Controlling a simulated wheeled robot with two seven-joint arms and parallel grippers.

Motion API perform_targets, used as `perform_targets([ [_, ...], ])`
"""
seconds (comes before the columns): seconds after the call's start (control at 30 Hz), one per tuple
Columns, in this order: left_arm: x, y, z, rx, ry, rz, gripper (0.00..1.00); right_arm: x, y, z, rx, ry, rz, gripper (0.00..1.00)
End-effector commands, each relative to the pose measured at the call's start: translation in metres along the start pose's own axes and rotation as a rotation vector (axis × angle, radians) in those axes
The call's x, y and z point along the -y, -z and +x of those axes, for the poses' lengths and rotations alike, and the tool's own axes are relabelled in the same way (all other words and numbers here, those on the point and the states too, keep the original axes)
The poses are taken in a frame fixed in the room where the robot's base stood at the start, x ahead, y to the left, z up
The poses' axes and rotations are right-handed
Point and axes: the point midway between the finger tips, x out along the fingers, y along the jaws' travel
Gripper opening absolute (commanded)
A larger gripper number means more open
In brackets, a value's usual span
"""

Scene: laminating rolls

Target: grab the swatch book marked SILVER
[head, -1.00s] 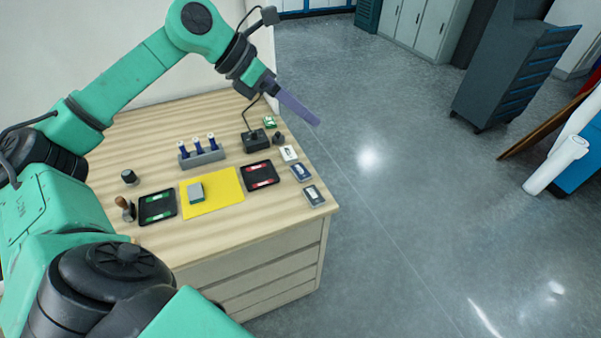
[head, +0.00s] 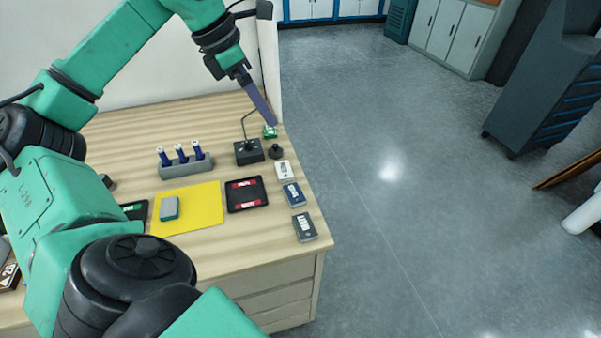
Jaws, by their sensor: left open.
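My left gripper (head: 263,106) is open and empty, pointing down above the far right part of the table. Its fingers overlap in this view, with the tips just above the green book in the picture. My right gripper is not in view.
A black stand (head: 248,151) with a thin bent stem and a small dark knob (head: 275,152) sit close to the books. A grey rack (head: 186,166) with blue-handled tools, a yellow mat (head: 200,209) and a black tray (head: 247,194) lie to the left. Open floor is on the right.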

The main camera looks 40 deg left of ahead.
Motion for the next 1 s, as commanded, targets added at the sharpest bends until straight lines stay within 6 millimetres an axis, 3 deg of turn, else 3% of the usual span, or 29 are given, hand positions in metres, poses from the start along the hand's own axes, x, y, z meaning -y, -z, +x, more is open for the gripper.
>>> perform_targets([
  [0.03, 0.0, 0.009, 0.021, 0.0, 0.0, 0.0, 1.0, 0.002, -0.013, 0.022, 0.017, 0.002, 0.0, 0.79],
  [0.2, 0.0, 0.025, 0.062, 0.0, 0.001, 0.0, 1.0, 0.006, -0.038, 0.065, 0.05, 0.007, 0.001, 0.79],
  [0.4, 0.0, 0.051, 0.125, 0.0, 0.001, 0.0, 1.0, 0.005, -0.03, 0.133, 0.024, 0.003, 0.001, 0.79],
  [0.47, 0.0, 0.057, 0.138, 0.001, 0.0, 0.0, 1.0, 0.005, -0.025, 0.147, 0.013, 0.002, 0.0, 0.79],
  [0.67, 0.001, 0.058, 0.153, -0.001, 0.001, 0.001, 1.0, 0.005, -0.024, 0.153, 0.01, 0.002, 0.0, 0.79],
  [0.9, 0.001, 0.057, 0.212, -0.001, 0.003, 0.0, 1.0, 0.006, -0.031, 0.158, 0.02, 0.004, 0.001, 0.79],
  [1.0, 0.0, 0.056, 0.226, 0.0, 0.001, 0.001, 1.0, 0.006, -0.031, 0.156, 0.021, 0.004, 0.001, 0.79],
])
